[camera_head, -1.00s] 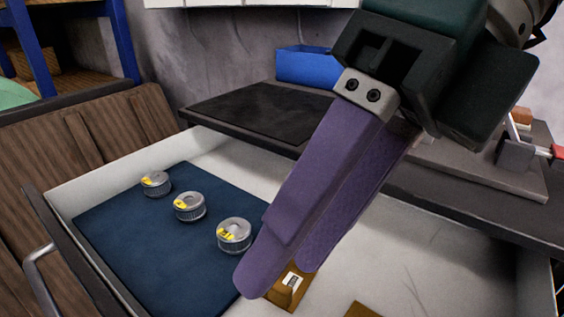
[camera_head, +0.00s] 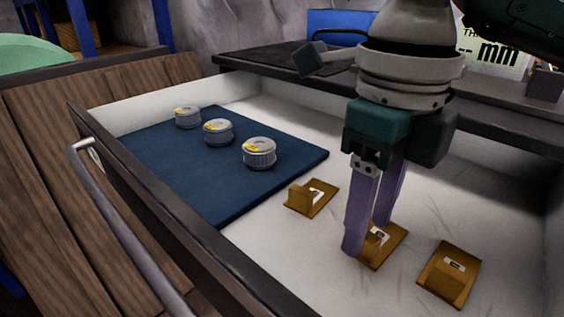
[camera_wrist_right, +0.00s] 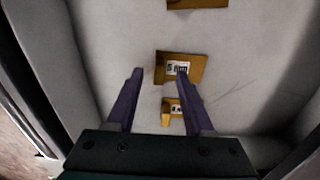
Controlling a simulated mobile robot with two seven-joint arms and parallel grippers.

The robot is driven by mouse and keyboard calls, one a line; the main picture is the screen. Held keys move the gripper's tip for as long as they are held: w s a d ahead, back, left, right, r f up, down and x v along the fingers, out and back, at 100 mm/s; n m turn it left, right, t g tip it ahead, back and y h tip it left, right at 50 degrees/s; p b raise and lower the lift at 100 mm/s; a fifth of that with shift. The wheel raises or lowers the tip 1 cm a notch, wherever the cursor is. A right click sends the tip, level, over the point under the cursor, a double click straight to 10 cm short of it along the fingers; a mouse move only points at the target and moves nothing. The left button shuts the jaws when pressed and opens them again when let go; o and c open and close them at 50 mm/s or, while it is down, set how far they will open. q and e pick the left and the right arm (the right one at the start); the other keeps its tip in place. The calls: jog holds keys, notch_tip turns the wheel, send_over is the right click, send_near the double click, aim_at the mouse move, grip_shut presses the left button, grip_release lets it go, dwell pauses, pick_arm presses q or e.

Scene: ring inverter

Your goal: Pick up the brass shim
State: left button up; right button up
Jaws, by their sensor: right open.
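Several tan-gold brass shims with upright tabs and small white labels lie on the drawer floor: a left one (camera_head: 324,200), a middle one (camera_head: 394,238) and a right one (camera_head: 462,285). My right gripper (camera_head: 368,236) points down at the middle shim, with its purple fingers apart and partly covering it. In the right wrist view the open fingers (camera_wrist_right: 160,73) have nothing clamped between them. One shim (camera_wrist_right: 197,60) lies by the right fingertip, another (camera_wrist_right: 168,117) lies nearer, behind that finger, and a third (camera_wrist_right: 197,3) is at the top edge. Whether the fingers touch a shim, I cannot tell. My left gripper is not in view.
The white drawer (camera_head: 300,265) is open, with dark walls and a metal handle (camera_head: 130,215). Three silver round cans (camera_head: 260,153) with yellow labels sit on a blue mat (camera_head: 215,185) at left. A dark countertop (camera_head: 270,62) runs along the back.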

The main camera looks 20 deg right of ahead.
jog(key=shift+f, duration=0.85)
jog(key=shift+c, duration=0.4)
grip_shut()
dwell(0.4)
